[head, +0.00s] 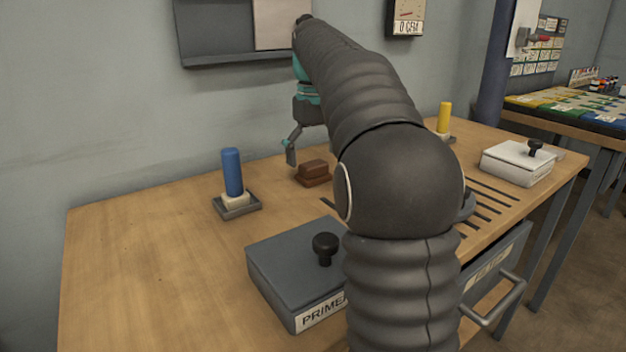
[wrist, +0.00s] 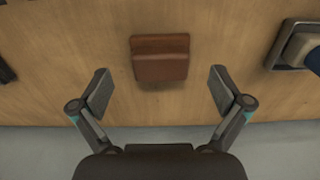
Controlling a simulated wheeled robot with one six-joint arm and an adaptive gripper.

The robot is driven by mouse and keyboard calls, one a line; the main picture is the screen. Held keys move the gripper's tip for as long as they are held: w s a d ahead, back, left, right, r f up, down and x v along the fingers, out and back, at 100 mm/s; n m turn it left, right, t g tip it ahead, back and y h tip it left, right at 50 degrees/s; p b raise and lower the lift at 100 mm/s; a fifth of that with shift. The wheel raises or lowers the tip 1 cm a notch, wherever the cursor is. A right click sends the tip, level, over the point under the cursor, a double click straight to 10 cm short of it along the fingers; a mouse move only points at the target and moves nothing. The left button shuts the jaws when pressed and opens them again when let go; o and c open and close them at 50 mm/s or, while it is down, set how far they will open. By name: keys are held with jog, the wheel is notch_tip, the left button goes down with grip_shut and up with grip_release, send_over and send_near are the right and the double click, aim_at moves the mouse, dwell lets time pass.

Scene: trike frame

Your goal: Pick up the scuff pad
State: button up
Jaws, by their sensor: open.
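The scuff pad looks like a small reddish-brown block (head: 313,173) with a stepped top, lying on the wooden table near the wall. It also shows in the wrist view (wrist: 160,60), at the upper middle. My gripper (wrist: 160,90) is open and empty, its two fingers spread wider than the block. In the wrist view the block is just beyond the fingertips, in line with the gap between them. In the head view one finger of my gripper (head: 291,150) hangs above and left of the block; the other is hidden behind my arm.
A blue cylinder (head: 232,172) stands in a small tray left of the block. A grey box labelled PRIMER (head: 290,265) with a black knob is in front. A yellow cylinder (head: 445,118) and a white knobbed box (head: 515,163) stand to the right. Slots cut the tabletop (head: 150,250); its left part is clear.

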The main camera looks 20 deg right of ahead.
aim_at(314, 163)
jog(key=shift+f+b, duration=1.3)
jog(key=shift+f, duration=0.25)
jog(key=shift+r, duration=0.1)
jog(key=c, duration=1.2)
jog(key=shift+r, duration=0.1)
jog(key=shift+c, duration=0.2)
jog(key=shift+r+p, duration=0.4)
jog(key=shift+r, duration=0.25)
notch_tip(314, 163, up, 3)
jog(key=shift+r+p, duration=0.1)
jog(key=shift+p, duration=0.55)
jog(key=s+d+r+p, duration=0.1)
jog(key=s+d+r, duration=0.5)
jog(key=s+d, duration=0.2)
jog(key=shift+d+r, duration=0.15)
jog(key=shift+d, duration=0.1)
